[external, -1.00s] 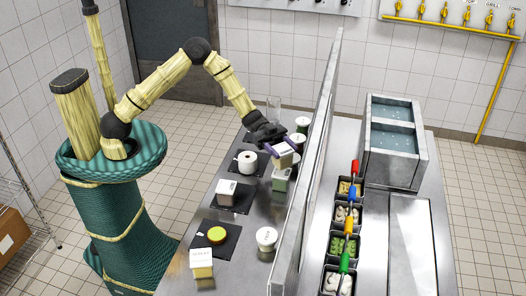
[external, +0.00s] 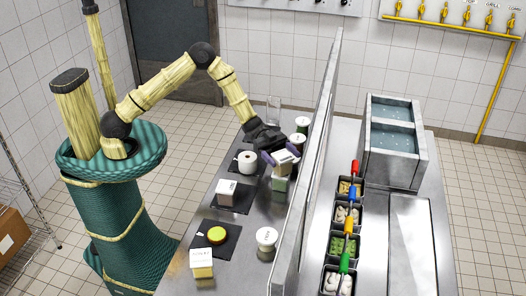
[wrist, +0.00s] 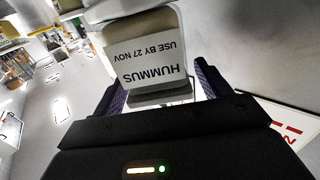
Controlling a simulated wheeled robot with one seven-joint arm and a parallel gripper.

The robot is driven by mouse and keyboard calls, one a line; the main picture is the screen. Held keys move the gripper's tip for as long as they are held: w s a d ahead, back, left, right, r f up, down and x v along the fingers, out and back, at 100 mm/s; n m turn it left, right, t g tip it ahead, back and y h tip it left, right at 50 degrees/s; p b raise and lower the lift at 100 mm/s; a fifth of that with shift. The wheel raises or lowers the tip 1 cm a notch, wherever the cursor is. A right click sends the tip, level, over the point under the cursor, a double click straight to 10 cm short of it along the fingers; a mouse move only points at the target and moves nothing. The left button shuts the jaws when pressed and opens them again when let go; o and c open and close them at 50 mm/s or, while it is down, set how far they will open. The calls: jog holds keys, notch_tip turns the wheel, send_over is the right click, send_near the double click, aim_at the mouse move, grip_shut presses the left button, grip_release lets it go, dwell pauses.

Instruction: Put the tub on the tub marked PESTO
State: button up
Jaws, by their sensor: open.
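A cream tub with a white label (external: 284,157) sits on or just over a pale green tub (external: 279,184) near the upright steel panel. The wrist view shows this upper tub's label (wrist: 150,62), which reads HUMMUS, USE BY 27 NOV. My gripper (external: 281,154) is open, with its purple fingers on either side of the cream tub. In the wrist view my gripper (wrist: 160,95) has a finger at each side of it. The lower tub's lettering is too small to read, so I cannot tell if it says PESTO. Gripper and upper tub hide its top.
A pinkish tub (external: 227,193), a white roll-shaped item (external: 247,162) and a yellow round item (external: 216,235) sit on dark mats. Round white-lidded pots (external: 266,238) and a yellow tub (external: 201,264) stand nearby. The tall steel panel (external: 311,150) borders the counter on the right.

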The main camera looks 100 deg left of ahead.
jog(key=shift+r, duration=0.2)
jog(key=shift+s+a+f, duration=0.15)
jog(key=shift+s+a, duration=0.05)
jog(key=shift+a, duration=0.05)
jog(key=b+v, duration=0.2)
jog(key=v, duration=0.9)
jog(key=shift+s+b, duration=0.15)
jog(key=shift+b, duration=0.2)
